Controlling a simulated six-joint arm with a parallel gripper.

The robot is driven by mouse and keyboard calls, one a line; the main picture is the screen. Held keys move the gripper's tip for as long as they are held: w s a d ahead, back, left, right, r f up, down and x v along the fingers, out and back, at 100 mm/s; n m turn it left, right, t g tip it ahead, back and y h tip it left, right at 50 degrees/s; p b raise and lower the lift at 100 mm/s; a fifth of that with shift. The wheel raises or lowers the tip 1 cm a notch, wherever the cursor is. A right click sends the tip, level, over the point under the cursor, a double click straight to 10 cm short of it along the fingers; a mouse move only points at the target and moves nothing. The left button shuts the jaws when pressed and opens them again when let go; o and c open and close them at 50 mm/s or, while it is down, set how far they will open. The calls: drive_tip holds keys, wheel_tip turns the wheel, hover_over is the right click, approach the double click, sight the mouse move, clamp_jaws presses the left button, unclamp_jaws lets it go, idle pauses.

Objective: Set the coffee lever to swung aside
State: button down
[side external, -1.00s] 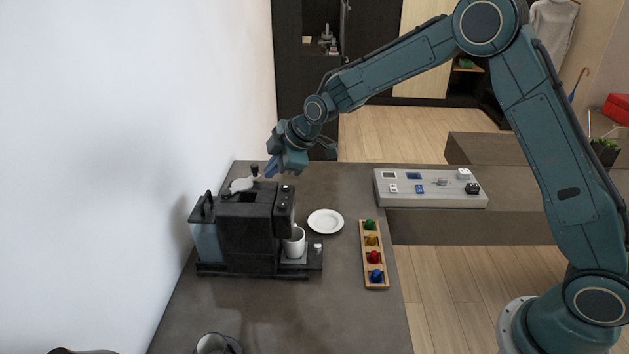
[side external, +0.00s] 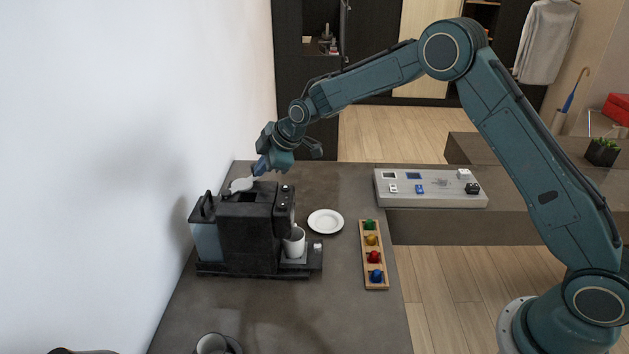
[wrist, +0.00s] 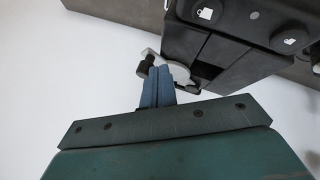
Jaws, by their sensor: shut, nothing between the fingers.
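The coffee machine (side external: 246,230) is black and stands on the counter near the wall; it also shows in the wrist view (wrist: 240,32). The coffee lever (side external: 241,185) is a pale metal piece on its top; the wrist view shows it (wrist: 181,75) with a black knob (wrist: 146,66) at its left end. My gripper (side external: 259,169) is at the lever, above the machine's back edge. In the wrist view its blue fingers (wrist: 158,76) are shut together just right of the knob, overlapping the lever. Nothing is between them. I cannot tell whether they touch the knob. The side view hides the knob.
A white mug (side external: 294,243) stands under the machine's spout. A white plate (side external: 325,222) and a wooden tray (side external: 363,262) with several coloured pieces lie to the right. A grey control panel (side external: 430,200) is farther right. The wall (side external: 130,130) is close on the left.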

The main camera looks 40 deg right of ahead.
sight(254, 165)
drive_tip(key=shift+w+d+n+y, duration=0.15)
drive_tip(key=shift+w+n+y, duration=0.25)
drive_tip(key=shift+w+n, duration=0.2)
drive_tip(key=shift+w+n+g+y, duration=0.55)
drive_tip(key=shift+w+n, duration=0.4)
drive_tip(key=shift+n, duration=0.25)
drive_tip(key=shift+w, duration=0.5)
drive_tip(key=shift+s, duration=0.25)
drive_tip(key=shift+s+d+r, duration=0.1)
drive_tip(key=shift+s, duration=1.6)
drive_tip(key=v, duration=1)
drive_tip(key=shift+d, duration=0.25)
